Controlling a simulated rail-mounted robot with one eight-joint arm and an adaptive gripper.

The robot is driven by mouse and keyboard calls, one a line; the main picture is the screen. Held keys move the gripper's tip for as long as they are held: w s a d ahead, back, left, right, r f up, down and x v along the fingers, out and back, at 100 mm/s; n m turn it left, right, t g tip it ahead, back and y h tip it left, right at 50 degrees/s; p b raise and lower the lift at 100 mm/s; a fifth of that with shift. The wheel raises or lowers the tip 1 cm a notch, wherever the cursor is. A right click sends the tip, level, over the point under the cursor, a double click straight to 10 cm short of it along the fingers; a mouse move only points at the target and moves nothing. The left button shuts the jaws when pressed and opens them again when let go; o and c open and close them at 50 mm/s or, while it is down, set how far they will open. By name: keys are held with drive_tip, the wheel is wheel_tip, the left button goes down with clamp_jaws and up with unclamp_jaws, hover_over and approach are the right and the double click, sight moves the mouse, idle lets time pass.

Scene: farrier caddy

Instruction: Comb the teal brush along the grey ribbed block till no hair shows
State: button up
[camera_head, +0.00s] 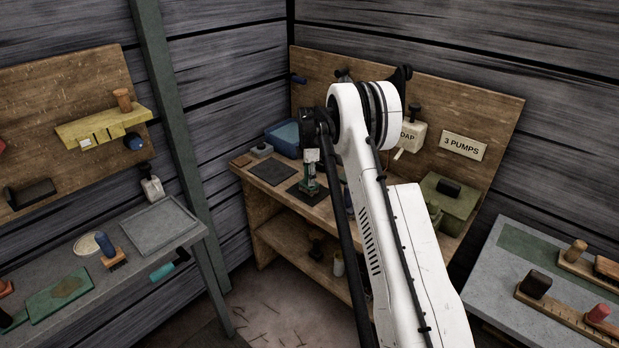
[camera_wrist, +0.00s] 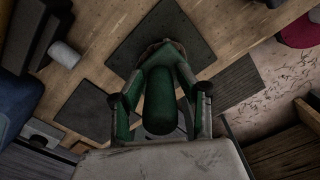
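The teal brush (camera_wrist: 160,105) is in my gripper (camera_wrist: 160,88), its dark green handle between the fingers in the wrist view. A brownish fringe shows at its far end, partly covered by the handle and fingers. In the head view my gripper (camera_head: 309,168) points down at the back bench, with the green brush (camera_head: 310,186) upright below it, over or on a dark mat. I cannot tell whether it touches.
A soap dispenser (camera_head: 408,137) and a green box (camera_head: 445,200) are to the right. My arm hides the bench's middle.

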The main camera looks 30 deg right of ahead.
drive_tip(key=shift+o, duration=0.7)
drive_tip(key=shift+r+p, duration=0.1)
drive_tip(key=shift+p, duration=0.45)
drive_tip(key=r, duration=0.4)
drive_tip(key=r+b, duration=0.1)
drive_tip(key=r, duration=0.4)
drive_tip(key=s+r, duration=0.1)
drive_tip(key=r, duration=0.3)
drive_tip(key=shift+a+r, duration=0.25)
drive_tip(key=shift+r, duration=0.1)
drive_tip(key=s+a+r+m+t, duration=0.2)
drive_tip(key=s+a+r+m, duration=0.2)
drive_tip(key=s+a+r, duration=0.45)
drive_tip(key=s+a+r+m+t, duration=0.1)
drive_tip(key=s+a+r+m, duration=0.2)
drive_tip(key=s+a+r, duration=0.55)
drive_tip(key=s+a+f+m+t, duration=0.1)
drive_tip(key=s+a+m, duration=0.1)
drive_tip(key=s, duration=0.7)
drive_tip(key=s+a+f+m+t, duration=0.1)
drive_tip(key=s+a+f+m, duration=0.1)
drive_tip(key=s, duration=0.8)
drive_tip(key=s+a+f+m+t, duration=0.2)
drive_tip(key=s+a+m, duration=0.1)
drive_tip(key=s, duration=0.7)
drive_tip(key=shift+m, duration=0.7)
